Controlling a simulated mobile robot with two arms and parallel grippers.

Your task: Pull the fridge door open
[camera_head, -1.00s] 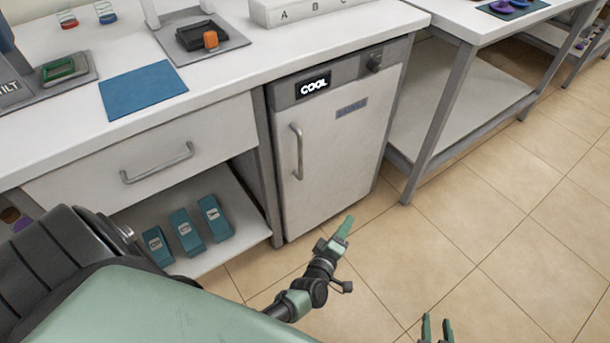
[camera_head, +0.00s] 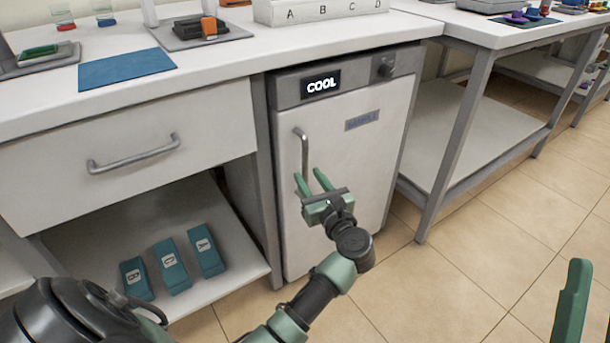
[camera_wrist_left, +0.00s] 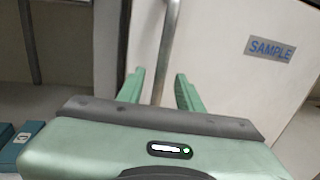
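The small fridge under the counter has a white door (camera_head: 350,180) that is shut. A dark top strip shows a "COOL" display (camera_head: 320,84) and a knob. Its vertical metal handle (camera_head: 302,150) is on the left side of the door. My left gripper (camera_head: 311,178) is open at the lower part of the handle. In the left wrist view the handle (camera_wrist_left: 168,50) runs down between the two spread green fingers (camera_wrist_left: 160,88); I cannot tell whether they touch it. Part of my right gripper (camera_head: 572,300) shows at the lower right edge, with one finger visible.
Left of the fridge is a drawer (camera_head: 60,170) with a bar handle, above a shelf with several teal boxes (camera_head: 172,268). A grey table leg (camera_head: 455,150) stands to the right. The tiled floor (camera_head: 480,255) before the fridge is clear.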

